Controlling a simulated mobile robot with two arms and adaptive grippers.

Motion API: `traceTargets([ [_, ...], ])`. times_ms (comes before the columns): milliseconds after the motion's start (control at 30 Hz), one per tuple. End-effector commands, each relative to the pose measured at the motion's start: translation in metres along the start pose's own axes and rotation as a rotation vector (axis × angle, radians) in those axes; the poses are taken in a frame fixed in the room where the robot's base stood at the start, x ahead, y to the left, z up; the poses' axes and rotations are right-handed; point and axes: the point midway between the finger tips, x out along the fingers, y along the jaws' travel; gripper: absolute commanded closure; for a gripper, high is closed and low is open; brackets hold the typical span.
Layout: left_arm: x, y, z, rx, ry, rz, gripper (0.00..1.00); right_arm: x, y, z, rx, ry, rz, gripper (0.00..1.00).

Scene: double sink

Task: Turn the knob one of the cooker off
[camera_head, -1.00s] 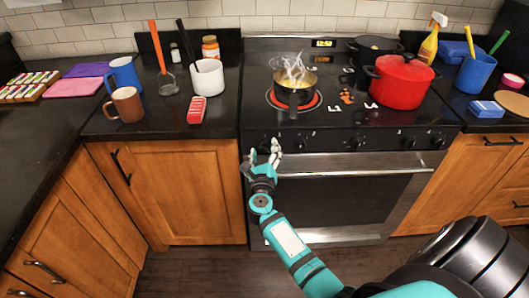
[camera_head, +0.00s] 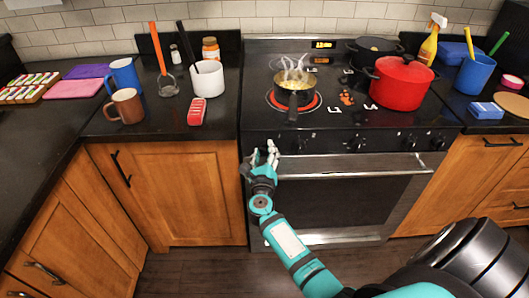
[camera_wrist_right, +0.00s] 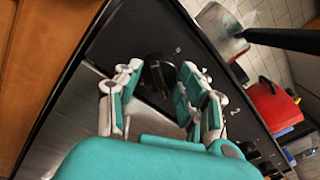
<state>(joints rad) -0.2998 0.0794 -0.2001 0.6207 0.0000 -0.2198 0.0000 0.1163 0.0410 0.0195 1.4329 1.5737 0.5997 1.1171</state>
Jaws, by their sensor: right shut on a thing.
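The cooker (camera_head: 335,137) has a dark front panel with a row of black knobs. My right gripper (camera_head: 264,156) is at the panel's left end, its fingers around the leftmost knob (camera_wrist_right: 160,76), which the hand hides in the head view. In the wrist view that knob sits between the finger pads of the right gripper (camera_wrist_right: 160,98), which is shut on it. The knob's setting cannot be read. A small steaming pan (camera_head: 295,92) stands on the red-glowing left front burner (camera_head: 273,101). My left gripper is not in view.
Other knobs (camera_head: 356,145) lie to the right along the panel. The oven handle (camera_head: 350,173) runs just below. The pan's handle (camera_head: 293,107) points forward. A red pot (camera_head: 401,88) stands at the cooker's right. Counters flank the cooker.

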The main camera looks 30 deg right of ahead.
Motion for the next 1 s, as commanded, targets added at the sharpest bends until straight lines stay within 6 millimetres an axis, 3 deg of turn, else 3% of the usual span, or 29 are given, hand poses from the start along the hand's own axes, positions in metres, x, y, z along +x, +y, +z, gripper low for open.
traceTargets([
  [267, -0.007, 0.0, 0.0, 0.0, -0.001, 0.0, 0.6, 0.0, 0.001, 0.001, -0.163, -0.009, -0.004, 0.93],
  [1000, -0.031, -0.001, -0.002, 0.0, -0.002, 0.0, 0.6, -0.001, 0.002, -0.001, -0.86, -0.057, -0.025, 0.93],
])
